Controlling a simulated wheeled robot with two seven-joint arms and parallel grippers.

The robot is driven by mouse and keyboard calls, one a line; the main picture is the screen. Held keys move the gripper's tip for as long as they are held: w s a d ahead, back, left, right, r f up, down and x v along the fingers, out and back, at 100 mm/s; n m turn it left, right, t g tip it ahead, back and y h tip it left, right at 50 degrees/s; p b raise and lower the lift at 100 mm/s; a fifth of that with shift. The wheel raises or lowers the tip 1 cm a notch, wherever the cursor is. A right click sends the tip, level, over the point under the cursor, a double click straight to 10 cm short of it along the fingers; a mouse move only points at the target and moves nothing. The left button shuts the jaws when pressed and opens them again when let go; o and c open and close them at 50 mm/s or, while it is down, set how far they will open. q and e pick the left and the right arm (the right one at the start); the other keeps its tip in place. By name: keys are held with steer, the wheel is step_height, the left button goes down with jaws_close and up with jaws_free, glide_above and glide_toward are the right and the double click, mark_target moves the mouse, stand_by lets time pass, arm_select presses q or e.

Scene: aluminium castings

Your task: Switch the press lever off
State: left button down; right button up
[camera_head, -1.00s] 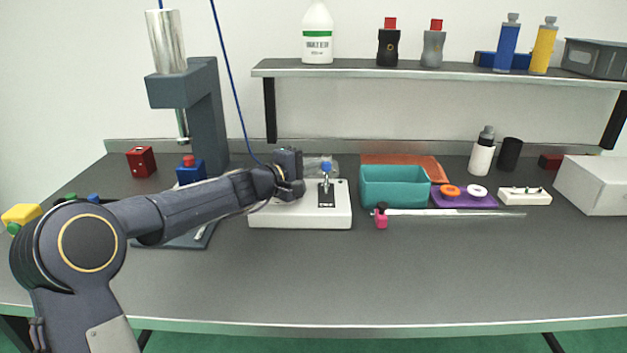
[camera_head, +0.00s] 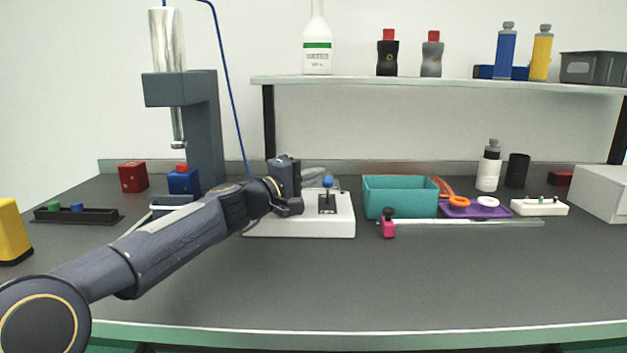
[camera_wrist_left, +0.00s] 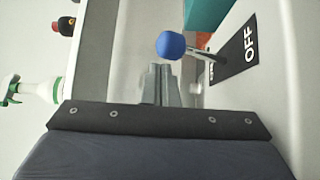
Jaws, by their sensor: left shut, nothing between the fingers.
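The press lever (camera_head: 328,197) has a blue ball knob and stands on a black label plate on a white box (camera_head: 300,228). In the left wrist view the knob (camera_wrist_left: 171,45) is on a metal stem, and the plate reads OFF (camera_wrist_left: 250,50) on its right part; other lettering is mostly hidden behind the stem. My left gripper (camera_head: 314,173) is beside the lever on its left, partly behind the knob in the head view. Its fingers (camera_wrist_left: 160,85) are shut and empty, close to the knob; I cannot tell if they touch. My right gripper is not in view.
The grey press (camera_head: 205,130) stands behind my left arm, with a blue block (camera_head: 183,182) and red block (camera_head: 132,177) near. A teal bin (camera_head: 400,198) is right of the lever box. A shelf (camera_head: 440,83) hangs above. The front of the table is clear.

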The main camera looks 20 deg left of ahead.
arm_select(q)
steer(key=b+v, duration=0.1)
steer(key=v, duration=0.7)
steer(key=shift+d, duration=0.1)
